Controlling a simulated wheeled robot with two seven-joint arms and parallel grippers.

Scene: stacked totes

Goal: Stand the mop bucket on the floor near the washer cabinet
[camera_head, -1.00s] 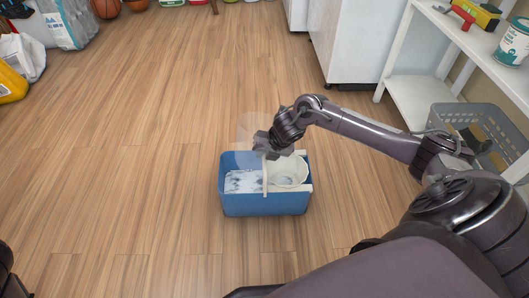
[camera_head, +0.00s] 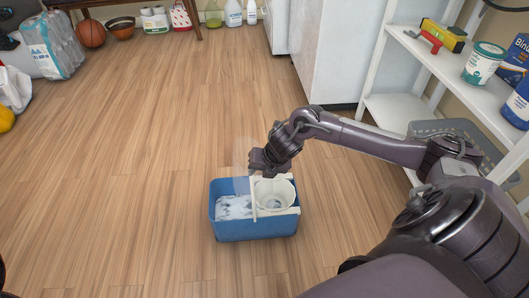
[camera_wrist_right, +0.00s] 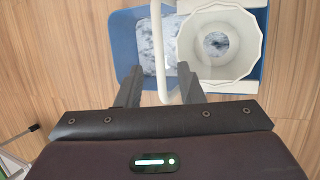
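The mop bucket (camera_head: 253,229) is blue with a white wringer cone, a white handle and foamy water. It stands upright, apparently on the wood floor, low in the middle of the head view. It also shows in the right wrist view (camera_wrist_right: 127,45). My right gripper (camera_head: 256,172) is just above it. In the wrist view its fingers (camera_wrist_right: 158,85) are well apart, with the white handle (camera_wrist_right: 158,45) between them and space beside it. The white cabinet (camera_head: 340,60), apparently the washer cabinet, is behind and right of the bucket. My left gripper is out of view.
White shelving (camera_head: 392,70) with cans and tools stands on the right, with a grey basket (camera_head: 455,128) low on it. Packs and a basketball (camera_head: 91,33) are at the far left. Bare floor lies left of the bucket and between it and the cabinet.

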